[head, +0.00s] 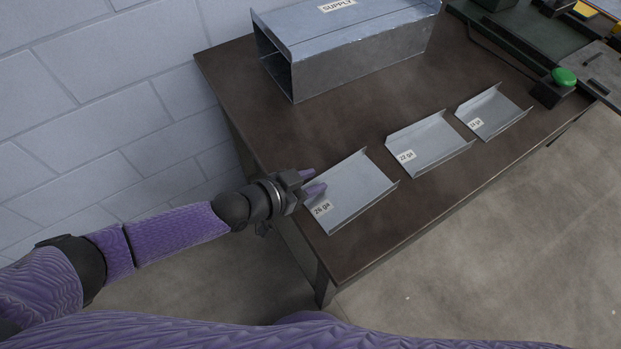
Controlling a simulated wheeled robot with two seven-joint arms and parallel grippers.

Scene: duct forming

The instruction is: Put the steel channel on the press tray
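Three grey steel channels with low bent sides lie in a row on the dark table (300,125). The nearest and largest channel (350,193) is labelled "26 ga". The middle channel (432,143) seems to read "22 ga", and the label on the far channel (494,113) is too small to read surely. My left gripper (315,182) is at the left end of the 26 ga channel, its two purple fingers apart and over or beside that end. I cannot tell whether they touch it. My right gripper is out of view. No press tray can be made out for sure.
A long galvanized duct (350,45) marked "SUPPLY" stands at the back of the table. A green button (563,77) on a dark box and a grey plate (597,72) with dark machine parts are at the upper right. A block wall (110,100) stands left.

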